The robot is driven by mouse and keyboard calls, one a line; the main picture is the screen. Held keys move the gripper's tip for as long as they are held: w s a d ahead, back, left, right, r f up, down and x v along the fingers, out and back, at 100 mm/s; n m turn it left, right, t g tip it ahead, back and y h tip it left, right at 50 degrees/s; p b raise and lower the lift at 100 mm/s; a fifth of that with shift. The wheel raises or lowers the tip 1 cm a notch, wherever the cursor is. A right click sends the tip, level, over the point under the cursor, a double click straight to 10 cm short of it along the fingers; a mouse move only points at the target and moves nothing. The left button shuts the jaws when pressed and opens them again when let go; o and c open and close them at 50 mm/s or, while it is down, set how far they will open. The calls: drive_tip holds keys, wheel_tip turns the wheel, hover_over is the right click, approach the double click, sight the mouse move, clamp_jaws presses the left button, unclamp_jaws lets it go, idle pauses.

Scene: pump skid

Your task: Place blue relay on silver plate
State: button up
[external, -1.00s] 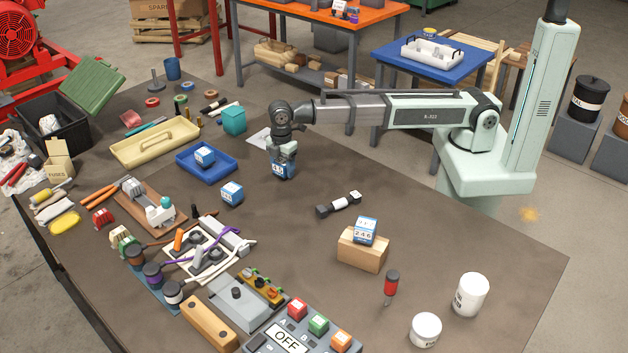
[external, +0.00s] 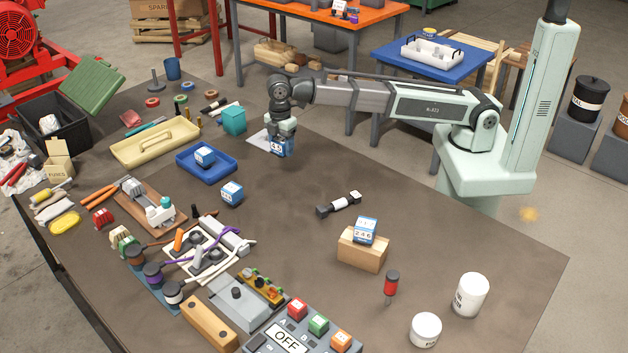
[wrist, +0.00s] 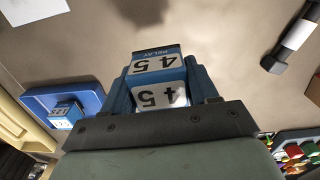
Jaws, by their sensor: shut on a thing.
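My gripper (external: 281,134) is shut on a blue relay (external: 279,148) with a white top and side labels. In the wrist view the relay (wrist: 159,80) sits between the two fingers, and its labels read 45. It appears to be held above the brown table. The silver plate (external: 258,138) is a thin, pale sheet lying flat on the table, just behind and left of the held relay in the external view, which partly hides it. The plate (wrist: 35,9) also shows at the top left of the wrist view, apart from the relay.
A black-and-white cylinder (external: 339,204) lies to the right. The table between is clear.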

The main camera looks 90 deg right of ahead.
drive_tip(key=shift+r, duration=0.4)
drive_tip(key=shift+d+r, duration=0.2)
drive_tip(key=shift+d, duration=0.15)
drive_tip(key=shift+w+d+m, duration=0.25)
drive_tip(key=shift+w+d, duration=1.15)
drive_tip(key=shift+d, duration=4.1)
drive_tip(key=shift+w+d+m, duration=0.25)
drive_tip(key=shift+w+d, duration=1.15)
drive_tip(key=shift+d, duration=4.1)
drive_tip(key=shift+f, duration=4.45)
drive_tip(key=o, duration=1.1)
drive_tip(key=shift+f, duration=0.1)
drive_tip(key=shift+o, duration=0.2)
